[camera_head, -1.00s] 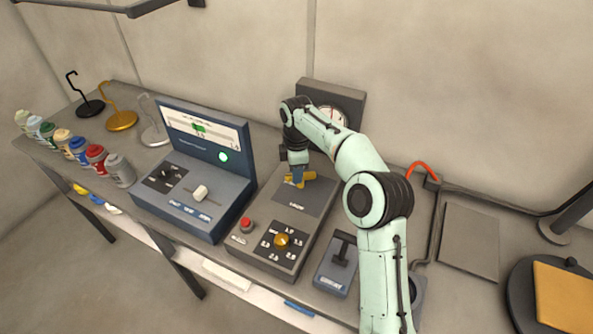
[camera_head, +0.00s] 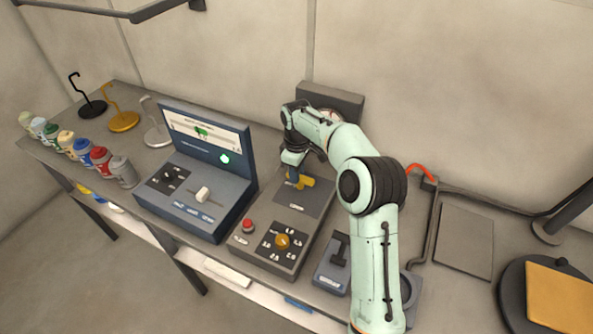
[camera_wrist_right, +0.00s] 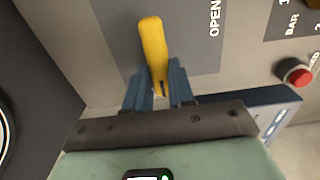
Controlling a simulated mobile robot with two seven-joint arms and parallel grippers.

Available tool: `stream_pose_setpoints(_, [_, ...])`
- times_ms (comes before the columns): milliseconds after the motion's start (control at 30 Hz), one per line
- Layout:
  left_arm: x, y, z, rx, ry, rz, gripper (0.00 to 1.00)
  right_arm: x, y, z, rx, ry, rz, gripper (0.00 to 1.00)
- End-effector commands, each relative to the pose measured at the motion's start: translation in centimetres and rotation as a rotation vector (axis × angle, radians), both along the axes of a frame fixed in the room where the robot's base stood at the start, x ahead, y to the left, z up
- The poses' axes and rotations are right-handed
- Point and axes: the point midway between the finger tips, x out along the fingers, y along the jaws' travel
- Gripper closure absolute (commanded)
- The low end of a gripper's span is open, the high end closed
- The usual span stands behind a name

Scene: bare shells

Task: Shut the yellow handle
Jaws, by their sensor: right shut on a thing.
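The yellow handle (camera_head: 304,182) is on the dark upper plate of the grey control box (camera_head: 263,247). In the right wrist view the yellow handle (camera_wrist_right: 154,50) points away from my fingers, with the word OPEN on the plate to its right. My right gripper (camera_head: 293,176) reaches down to the handle from above. In the right wrist view its blue fingers (camera_wrist_right: 158,85) are on both sides of the handle's near end, shut on it. The fingers hide part of that end. My left gripper is not in view.
The box also has a red button (camera_head: 248,225) and an orange knob (camera_head: 282,241). A blue console (camera_head: 205,190) stands left, a lever unit (camera_head: 335,262) right. A gauge (camera_head: 331,115) is behind my right arm. Several spray cans (camera_head: 101,160) line the bench's left.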

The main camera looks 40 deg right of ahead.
Motion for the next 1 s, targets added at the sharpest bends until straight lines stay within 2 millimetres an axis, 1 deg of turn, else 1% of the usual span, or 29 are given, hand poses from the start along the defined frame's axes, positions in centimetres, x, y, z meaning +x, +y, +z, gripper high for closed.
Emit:
stream_pose_setpoints(467, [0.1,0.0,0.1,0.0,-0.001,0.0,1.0,-0.1,-0.1,-0.1,-0.001,0.002,-0.023,1.0])
stream_pose_setpoints(500, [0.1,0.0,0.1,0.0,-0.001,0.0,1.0,-0.1,-0.1,-0.1,-0.001,0.002,-0.023,0.73])
stream_pose_setpoints(567, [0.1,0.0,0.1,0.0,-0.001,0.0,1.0,-0.1,-0.1,-0.1,-0.001,0.002,-0.022,0.54])
stream_pose_setpoints(600, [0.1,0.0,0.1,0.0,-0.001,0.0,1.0,-0.1,-0.1,-0.1,-0.001,0.002,-0.022,0.51])
stream_pose_setpoints(867, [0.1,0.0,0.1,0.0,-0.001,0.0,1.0,0.0,0.0,0.0,0.0,0.0,-0.019,0.51])
stream_pose_setpoints(967, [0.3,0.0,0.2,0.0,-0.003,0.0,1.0,0.1,0.0,0.6,-0.001,-0.003,-0.019,0.51])
stream_pose_setpoints(1000, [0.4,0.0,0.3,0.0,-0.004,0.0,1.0,0.1,0.0,1.1,-0.001,-0.003,-0.019,0.51])
